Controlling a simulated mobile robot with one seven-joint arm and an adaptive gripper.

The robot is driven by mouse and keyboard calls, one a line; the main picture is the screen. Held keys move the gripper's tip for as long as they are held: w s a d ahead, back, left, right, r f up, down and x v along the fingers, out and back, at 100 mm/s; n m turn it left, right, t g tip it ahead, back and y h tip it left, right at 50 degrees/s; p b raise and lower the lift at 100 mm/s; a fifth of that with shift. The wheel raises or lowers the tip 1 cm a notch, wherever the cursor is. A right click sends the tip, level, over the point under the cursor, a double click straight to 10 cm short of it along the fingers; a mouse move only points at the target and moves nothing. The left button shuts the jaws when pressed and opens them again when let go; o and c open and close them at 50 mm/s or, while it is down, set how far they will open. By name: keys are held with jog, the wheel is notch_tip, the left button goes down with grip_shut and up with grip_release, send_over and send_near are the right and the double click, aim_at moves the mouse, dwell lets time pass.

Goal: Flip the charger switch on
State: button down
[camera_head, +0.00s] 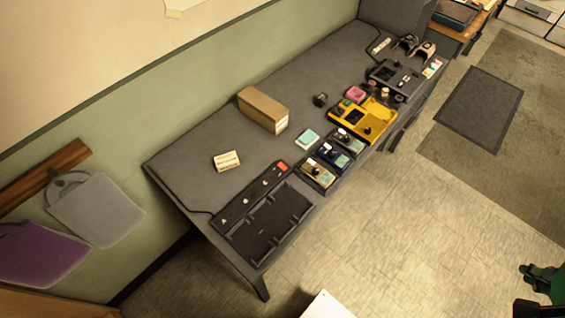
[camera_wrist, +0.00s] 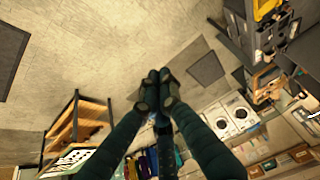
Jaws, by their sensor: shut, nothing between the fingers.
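The charger (camera_head: 262,220) appears to be the long black station with empty bays at the near left end of the grey table in the head view. A strip along its back edge carries several small light knobs and a red part (camera_head: 282,168), which may be the switch. Its on or off position is too small to tell. My gripper (camera_wrist: 158,76) shows in the wrist view with its fingers together and nothing between them. It points out over the room and floor, away from the charger, which I cannot make out in that view.
The table (camera_head: 195,190) also holds a cardboard box (camera_head: 263,110), a cream label block (camera_head: 226,161), several small devices and a yellow unit (camera_head: 372,122). Bags hang on the wall at left. Floor (camera_head: 400,215) in front of the table is clear. White machines (camera_wrist: 230,118) appear in the wrist view.

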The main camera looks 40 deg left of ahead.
jog(key=w+a+f+g+y+p, duration=0.15)
jog(key=w+a, duration=0.25)
jog(key=a, duration=0.5)
jog(key=w+a+g+p, duration=0.1)
jog(key=w+a+p, duration=0.1)
jog(key=w+a, duration=0.45)
jog(key=w+a+f+g+y+p, duration=0.1)
jog(key=w+a, duration=0.2)
jog(key=a, duration=0.7)
jog(key=g+p, duration=0.2)
jog(key=p, duration=0.2)
send_over(282, 165)
jog(key=d, duration=0.2)
jog(key=d+f+x, duration=0.1)
jog(key=d+x, duration=0.2)
jog(key=x, duration=1.3)
jog(key=shift+s+d+r+h, duration=0.2)
jog(key=shift+d+r+h, duration=0.15)
jog(key=shift+d+h, duration=0.1)
jog(key=shift+f, duration=0.1)
jog(key=f+b, duration=0.1)
jog(key=f, duration=0.3)
jog(key=a+f+b, duration=0.1)
jog(key=f, duration=0.4)
jog(key=a+f+b, duration=0.1)
jog(key=f, duration=0.3)
jog(key=shift+f, duration=0.3)
